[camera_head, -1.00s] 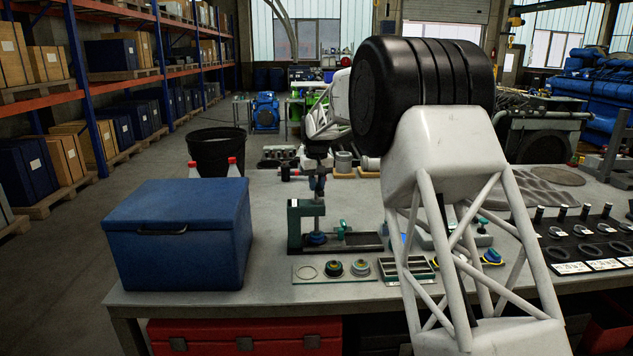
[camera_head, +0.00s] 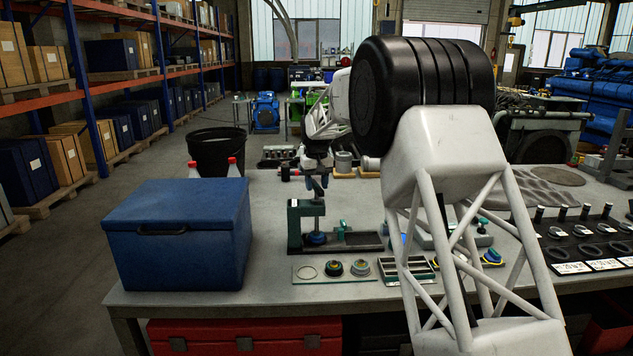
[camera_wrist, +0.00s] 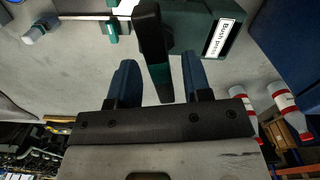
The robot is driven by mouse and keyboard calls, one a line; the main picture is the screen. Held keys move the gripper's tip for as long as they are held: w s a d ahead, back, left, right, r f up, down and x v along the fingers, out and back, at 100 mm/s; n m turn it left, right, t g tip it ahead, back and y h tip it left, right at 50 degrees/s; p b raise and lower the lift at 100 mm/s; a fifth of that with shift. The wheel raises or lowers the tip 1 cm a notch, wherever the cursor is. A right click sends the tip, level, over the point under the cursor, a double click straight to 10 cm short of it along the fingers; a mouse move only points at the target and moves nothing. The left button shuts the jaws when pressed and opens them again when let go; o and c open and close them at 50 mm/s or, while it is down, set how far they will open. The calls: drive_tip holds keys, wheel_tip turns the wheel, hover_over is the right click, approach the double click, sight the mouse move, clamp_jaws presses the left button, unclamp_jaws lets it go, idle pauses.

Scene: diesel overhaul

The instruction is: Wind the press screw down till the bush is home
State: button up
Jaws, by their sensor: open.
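The bush press is a dark green frame (camera_head: 295,228) standing on the bench, with a blue round part (camera_head: 317,238) low in its throat. My gripper (camera_head: 318,183) is right above the press, pointing down. In the wrist view the two blue fingers of my gripper (camera_wrist: 158,82) are apart. A dark bar with a teal side (camera_wrist: 152,45), which looks like the press screw's handle, reaches into the gap between them, with clearance visible on both sides. The press body (camera_wrist: 190,28) carries a "Bush press" label. The screw's lower end and the bush's seating are too small to tell.
A blue box (camera_head: 178,235) stands left of the press, with two red-capped bottles (camera_head: 233,167) behind it. A plate with small round parts (camera_head: 333,269) lies in front. A slotted tray (camera_head: 405,269) is to its right. My arm covers the bench's middle.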

drive_tip(key=shift+r, duration=2.7)
drive_tip(key=shift+r+m, duration=0.1)
drive_tip(key=shift+m, duration=0.2)
drive_tip(key=m, duration=0.2)
drive_tip(key=r+m, duration=0.1)
drive_tip(key=m, duration=0.1)
drive_tip(key=shift+r, duration=0.15)
drive_tip(key=m, duration=0.1)
drive_tip(key=r+m, duration=0.1)
drive_tip(key=m, duration=0.1)
drive_tip(key=shift+m, duration=0.3)
drive_tip(key=shift+f, duration=0.1)
